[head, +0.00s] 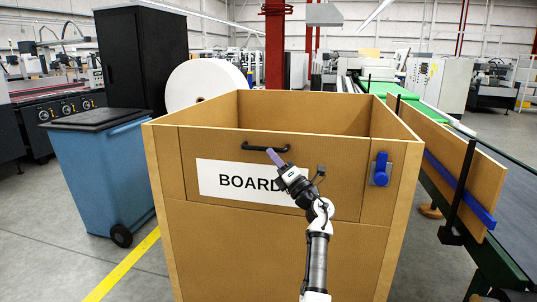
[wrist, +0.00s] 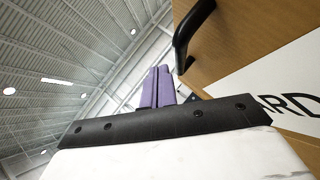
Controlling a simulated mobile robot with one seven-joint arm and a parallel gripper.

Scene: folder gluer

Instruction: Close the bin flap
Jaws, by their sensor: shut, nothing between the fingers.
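The bin (head: 270,255) is a large open-topped box of brown board in the middle of the head view. Its front flap (head: 215,145) bears a white label reading BOARD and a black bar handle (head: 262,148) near its top edge. The flap stands upright in the front; I cannot tell whether it is fully flush. A blue latch (head: 381,170) sits right of the flap. My gripper (head: 273,156) has purple fingers, shut and empty, just in front of the handle. In the wrist view the fingers (wrist: 158,87) are left of the handle (wrist: 186,38), apparently apart from it.
A blue wheeled bin (head: 100,175) with a dark lid stands left. A conveyor with a board side rail (head: 460,165) and black posts runs along the right. A black cabinet (head: 140,60) and a white roll (head: 205,85) stand behind. Floor at the front left is clear.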

